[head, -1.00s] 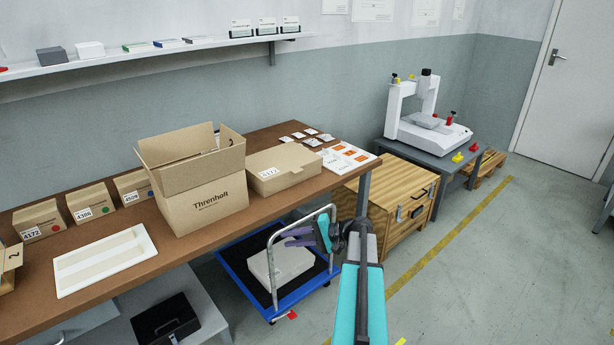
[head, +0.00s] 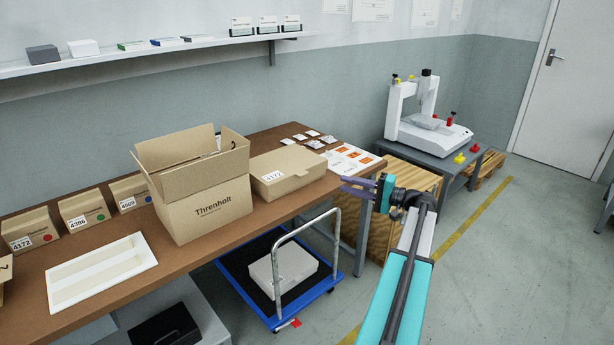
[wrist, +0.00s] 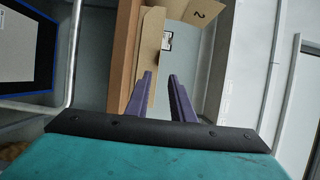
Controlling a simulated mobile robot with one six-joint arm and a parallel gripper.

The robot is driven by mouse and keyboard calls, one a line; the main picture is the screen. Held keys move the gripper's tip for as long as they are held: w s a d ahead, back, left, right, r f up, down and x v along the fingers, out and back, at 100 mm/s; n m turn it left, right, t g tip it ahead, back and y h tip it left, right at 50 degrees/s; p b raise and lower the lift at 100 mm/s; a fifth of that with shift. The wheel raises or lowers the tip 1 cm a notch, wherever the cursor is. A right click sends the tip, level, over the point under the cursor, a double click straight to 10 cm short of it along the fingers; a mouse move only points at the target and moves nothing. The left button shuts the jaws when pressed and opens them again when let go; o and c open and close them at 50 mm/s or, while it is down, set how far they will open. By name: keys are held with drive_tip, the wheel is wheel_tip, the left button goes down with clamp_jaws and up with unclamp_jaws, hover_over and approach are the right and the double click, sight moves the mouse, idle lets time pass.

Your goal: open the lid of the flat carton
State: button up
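The flat carton (head: 287,172) is a low brown box with a white label on its front. It lies on the brown workbench, right of the open Threnholt box, and its lid looks shut. My gripper (head: 342,185), with purple fingers, is in the air at the bench's front edge, right of the flat carton and apart from it. In the wrist view the two fingers (wrist: 162,95) stand apart with nothing between them. Cardboard shows beyond the fingertips there; I cannot tell which box it belongs to.
The tall Threnholt box (head: 205,205) stands with raised flaps left of the flat carton. Cards and a white sheet (head: 350,158) lie to its right. A blue trolley (head: 228,270) with a metal handle stands below the bench front. A wooden crate (head: 375,222) is behind my arm.

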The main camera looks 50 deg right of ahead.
drive_tip(key=shift+w+a, duration=0.15)
drive_tip(key=shift+w, duration=0.05)
drive_tip(key=x, duration=1.4)
drive_tip(key=shift+a, duration=0.15)
clamp_jaws()
idle(1.2)
